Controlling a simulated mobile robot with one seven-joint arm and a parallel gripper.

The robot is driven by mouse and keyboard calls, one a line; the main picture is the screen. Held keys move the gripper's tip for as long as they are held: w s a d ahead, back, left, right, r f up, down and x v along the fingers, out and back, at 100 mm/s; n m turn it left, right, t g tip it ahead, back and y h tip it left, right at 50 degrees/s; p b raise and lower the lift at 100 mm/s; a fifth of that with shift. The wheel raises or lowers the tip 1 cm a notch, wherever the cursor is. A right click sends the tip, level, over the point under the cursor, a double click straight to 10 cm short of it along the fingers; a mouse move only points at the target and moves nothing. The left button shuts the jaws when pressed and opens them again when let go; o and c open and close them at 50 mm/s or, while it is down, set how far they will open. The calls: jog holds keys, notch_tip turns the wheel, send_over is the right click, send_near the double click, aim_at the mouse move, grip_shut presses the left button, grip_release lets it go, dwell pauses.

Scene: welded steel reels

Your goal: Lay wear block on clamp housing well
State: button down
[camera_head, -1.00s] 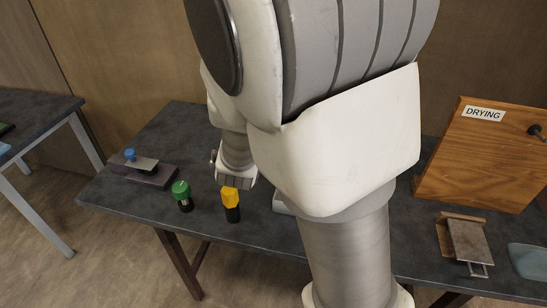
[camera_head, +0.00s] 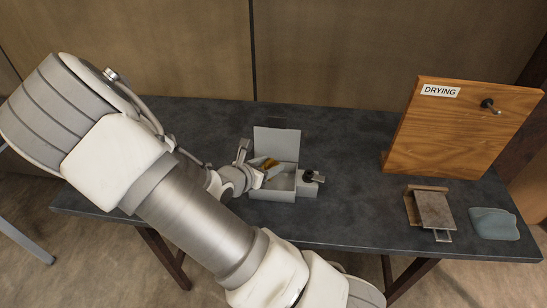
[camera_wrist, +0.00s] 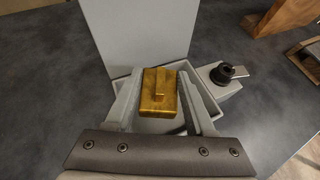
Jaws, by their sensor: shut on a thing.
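The wear block is a gold-yellow block (camera_wrist: 158,92) with a raised bar on top. It lies between the fingers of my gripper (camera_wrist: 160,86), which is shut on it. The clamp housing is a grey box (camera_wrist: 150,125) with its lid (camera_wrist: 135,35) standing open at the back and a black knob (camera_wrist: 226,71) at its right. The block is over the open well; whether it touches the floor of the well I cannot tell. In the head view the housing (camera_head: 272,194) stands mid-table, with my gripper (camera_head: 258,168) entering from the left and the block (camera_head: 270,163) partly hidden.
A wooden board labelled DRYING (camera_head: 455,130) with a black peg stands at the right back. A brown plate on a wooden piece (camera_head: 434,210) and a grey-blue pad (camera_head: 494,224) lie at the front right. The dark table (camera_head: 350,150) is clear between housing and board.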

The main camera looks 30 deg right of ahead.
aim_at(274, 185)
jog(key=shift+s+d+f+m+g+h, duration=0.15)
jog(key=shift+s+d+m+g+h, duration=0.2)
jog(key=shift+d, duration=0.2)
jog(key=shift+f+b, duration=1.15)
jog(key=shift+f, duration=0.25)
jog(key=shift+f+b, duration=0.85)
dwell(0.5)
jog(key=shift+c, duration=0.9)
grip_release()
jog(key=shift+s, duration=0.1)
jog(key=shift+s+f, duration=0.15)
jog(key=shift+f, duration=0.05)
jog(key=shift+r, duration=0.1)
jog(key=shift+r+p, duration=2.55)
jog(key=shift+r, duration=0.55)
